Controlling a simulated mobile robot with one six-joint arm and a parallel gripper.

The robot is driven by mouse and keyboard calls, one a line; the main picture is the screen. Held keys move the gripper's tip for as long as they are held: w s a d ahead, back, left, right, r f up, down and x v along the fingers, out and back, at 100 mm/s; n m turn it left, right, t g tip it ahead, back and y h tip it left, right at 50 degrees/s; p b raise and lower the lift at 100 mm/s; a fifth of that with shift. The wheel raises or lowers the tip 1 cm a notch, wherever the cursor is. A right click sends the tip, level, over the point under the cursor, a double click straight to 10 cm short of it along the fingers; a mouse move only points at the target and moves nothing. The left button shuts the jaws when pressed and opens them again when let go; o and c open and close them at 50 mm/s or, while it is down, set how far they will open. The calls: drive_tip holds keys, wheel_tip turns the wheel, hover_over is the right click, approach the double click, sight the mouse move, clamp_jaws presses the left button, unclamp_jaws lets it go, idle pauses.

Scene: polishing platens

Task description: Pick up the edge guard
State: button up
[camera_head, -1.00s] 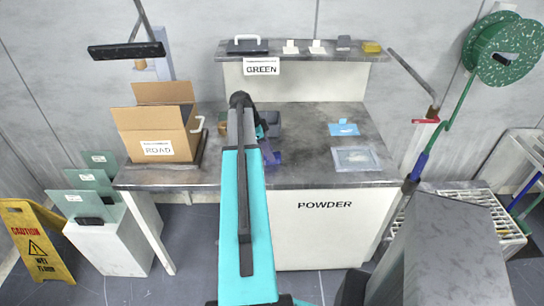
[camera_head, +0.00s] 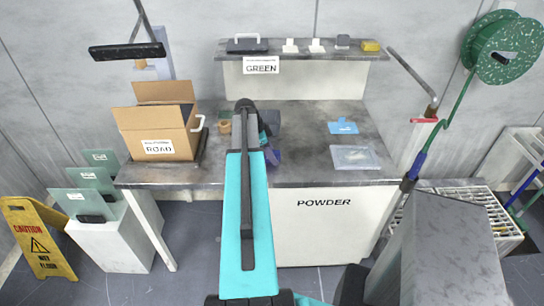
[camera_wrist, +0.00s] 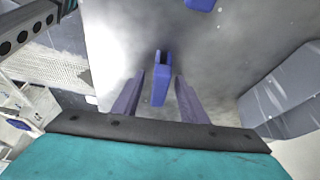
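A small blue channel-shaped piece, which I take to be the edge guard (camera_wrist: 160,88), shows in the wrist view over the grey bench top. It has a slot at its far end. My gripper (camera_wrist: 159,76) is open, with its two purple-grey fingers on either side of the piece. A gap shows on each side of it, and I cannot tell whether it is at fingertip depth. In the head view, my arm largely hides this spot, and only a small blue-purple patch shows beside the arm's end.
The grey bench (camera_head: 300,174) carries an open cardboard box (camera_head: 157,130) at left, and a blue card (camera_head: 343,127) and clear tray (camera_head: 354,157) at right. A shelf (camera_head: 300,55) runs behind. Another blue object (camera_wrist: 200,3) is cut off at the wrist view's top.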

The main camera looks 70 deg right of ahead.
sight(274, 152)
clamp_jaws()
drive_tip(key=shift+r, duration=0.15)
drive_tip(key=shift+r+b, duration=0.95)
drive_tip(key=shift+r, duration=0.4)
drive_tip(key=shift+a+r, duration=0.2)
drive_tip(key=shift+a, duration=0.05)
drive_tip(key=s+a+r+b, duration=0.1)
drive_tip(key=a+b, duration=0.4)
drive_tip(key=a, duration=1)
drive_tip(key=shift+s+a+r, duration=0.2)
drive_tip(key=shift+s+r, duration=0.1)
drive_tip(key=shift+s, duration=0.2)
